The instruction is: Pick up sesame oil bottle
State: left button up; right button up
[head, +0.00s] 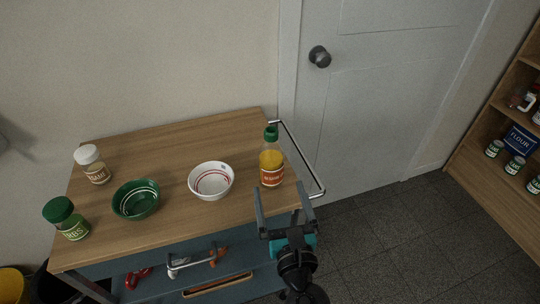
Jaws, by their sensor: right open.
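The sesame oil bottle (271,166) stands upright near the right end of the wooden cart top (180,135). It has a green cap, yellow contents and an orange-red label. My right gripper (282,192) is open, with its two fingers pointing toward the bottle from the front. The left finger tip is close to the bottle's lower part, and I cannot tell whether they touch. My left gripper is not in view.
A white bowl (211,181) is left of the bottle, then a green bowl (136,200). A metal rail (304,160) runs along the cart's right end. A door and shelf are beyond.

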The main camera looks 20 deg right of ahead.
aim_at(272, 167)
jog(key=w, duration=0.5)
jog(key=w+p, duration=0.1)
jog(key=w, duration=0.1)
jog(key=shift+w+d, duration=0.35)
jog(key=shift+w, duration=0.05)
jog(key=shift+w+d+f, duration=0.1)
jog(key=shift+w+d, duration=0.15)
jog(key=shift+w, duration=1.35)
jog(key=shift+w+d, duration=0.2)
jog(key=shift+w, duration=1.35)
grip_shut()
